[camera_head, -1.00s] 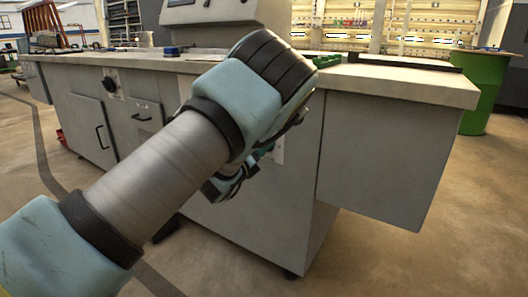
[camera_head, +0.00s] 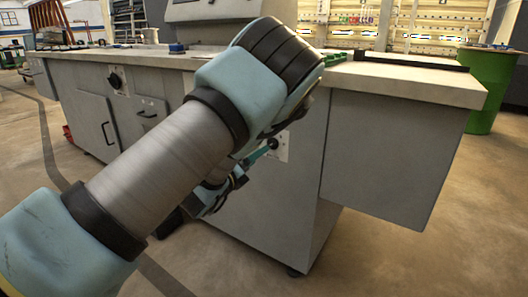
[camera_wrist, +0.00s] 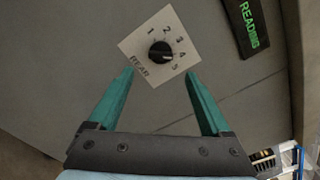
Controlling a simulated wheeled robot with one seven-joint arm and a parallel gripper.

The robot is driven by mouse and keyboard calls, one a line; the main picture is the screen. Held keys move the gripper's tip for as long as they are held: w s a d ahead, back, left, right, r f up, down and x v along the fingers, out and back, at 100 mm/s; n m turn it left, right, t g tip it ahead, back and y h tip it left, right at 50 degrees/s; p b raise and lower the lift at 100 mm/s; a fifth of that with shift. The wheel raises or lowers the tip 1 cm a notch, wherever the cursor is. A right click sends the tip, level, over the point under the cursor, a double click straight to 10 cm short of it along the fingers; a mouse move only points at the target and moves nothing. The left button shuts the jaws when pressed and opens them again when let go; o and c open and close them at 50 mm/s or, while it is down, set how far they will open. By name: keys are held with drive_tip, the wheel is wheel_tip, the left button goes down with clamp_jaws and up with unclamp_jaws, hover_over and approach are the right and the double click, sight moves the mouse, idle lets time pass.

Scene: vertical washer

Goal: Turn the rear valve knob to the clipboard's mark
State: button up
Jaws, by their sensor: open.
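The rear valve knob (camera_wrist: 161,52) is black and round, on a pale square plate (camera_wrist: 139,43) marked REAR with numbers 1 to 5. The knob and plate also show on the grey cabinet's front in the head view (camera_head: 273,143). My gripper (camera_wrist: 160,73) is open, its teal fingers apart and pointing at the plate. The knob appears between and just beyond the fingertips, with nothing held. Contact cannot be told. Which number the knob points at is too small to read surely. I cannot make out a clipboard.
Another black knob (camera_head: 115,80) is on the cabinet's left part. The pale worktop (camera_head: 410,80) overhangs the cabinet. A green barrel (camera_head: 490,90) stands at right. Floor at right is clear.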

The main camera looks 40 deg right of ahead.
drive_tip(key=shift+v, duration=1.75)
